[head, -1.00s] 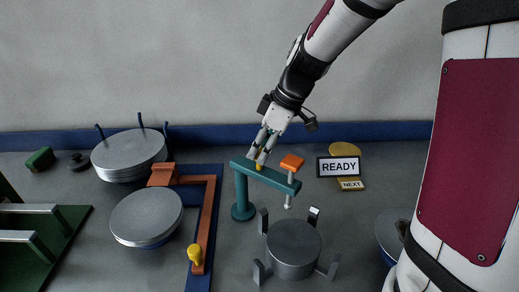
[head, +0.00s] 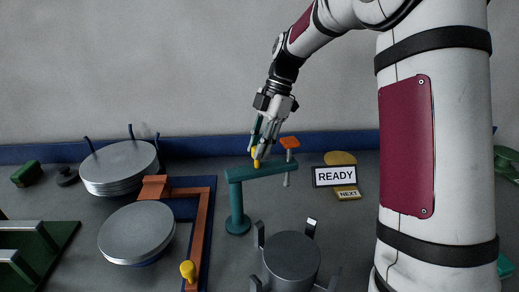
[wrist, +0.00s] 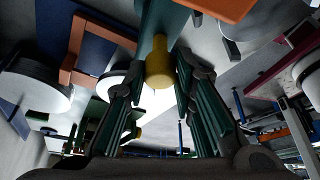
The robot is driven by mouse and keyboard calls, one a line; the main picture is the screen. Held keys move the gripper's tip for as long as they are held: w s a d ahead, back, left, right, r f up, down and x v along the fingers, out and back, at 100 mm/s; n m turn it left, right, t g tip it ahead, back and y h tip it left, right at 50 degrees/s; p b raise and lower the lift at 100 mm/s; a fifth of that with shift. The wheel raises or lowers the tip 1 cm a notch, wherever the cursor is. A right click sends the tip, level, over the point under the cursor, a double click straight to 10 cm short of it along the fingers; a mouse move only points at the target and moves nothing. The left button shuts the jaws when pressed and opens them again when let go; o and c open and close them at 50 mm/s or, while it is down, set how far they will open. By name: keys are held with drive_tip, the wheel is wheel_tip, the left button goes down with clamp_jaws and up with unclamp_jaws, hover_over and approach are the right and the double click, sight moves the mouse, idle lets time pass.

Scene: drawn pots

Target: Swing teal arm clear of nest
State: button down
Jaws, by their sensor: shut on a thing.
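The teal arm (head: 275,170) reaches right from the top of its teal post (head: 238,205), with an orange block (head: 289,142) and a thin pale rod at its free end. A yellow knob (head: 256,154) stands on the arm. My gripper (head: 258,148) comes down from above and is shut on this knob. In the wrist view the yellow knob (wrist: 158,65) sits between the fingers, with the teal arm (wrist: 158,18) beyond it. The grey round nest (head: 292,258) with upright prongs stands in front; the arm's free end lies behind it in the head view, not over its middle.
A copper-coloured arm (head: 199,235) with its own yellow knob (head: 188,270) lies left. Two round silver stacks (head: 138,232) (head: 120,165) stand beyond. A READY sign (head: 336,176) stands right of the teal arm's end. A blue strip borders the wall.

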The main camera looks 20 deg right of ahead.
drive_tip(key=shift+w+n+g, duration=0.4)
drive_tip(key=shift+w+n, duration=0.35)
drive_tip(key=shift+n, duration=0.45)
drive_tip(key=shift+h, duration=0.3)
drive_tip(key=c, duration=1.3)
unclamp_jaws()
drive_tip(key=shift+a, duration=0.1)
drive_tip(key=shift+c, duration=0.2)
drive_tip(key=v, duration=1.2)
